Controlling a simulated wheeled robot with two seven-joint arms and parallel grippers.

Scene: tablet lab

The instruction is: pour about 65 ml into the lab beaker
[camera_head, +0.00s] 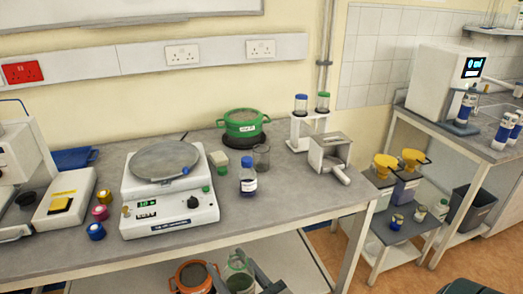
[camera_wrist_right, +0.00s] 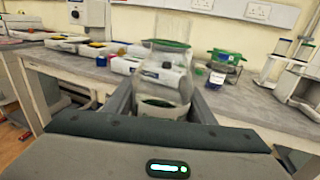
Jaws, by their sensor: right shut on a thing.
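The lab beaker, a clear glass cup (camera_head: 261,158), stands upright on the grey bench, behind a blue-capped bottle. It looks empty. My right gripper (camera_head: 254,283) is low in the head view, in front of the bench. It is shut on a clear glass vessel with a green ring (camera_head: 238,281). In the right wrist view the vessel (camera_wrist_right: 160,80) stands nearly upright between the fingers (camera_wrist_right: 160,106). How much liquid it holds I cannot tell. My left gripper is not in view.
A balance (camera_head: 170,215) stands left of the beaker. The blue-capped bottle (camera_head: 248,181) is in front of it, a green pot (camera_head: 242,127) behind it. A white stand (camera_head: 301,130) and a metal holder (camera_head: 330,152) are at right. The bench's front right is clear.

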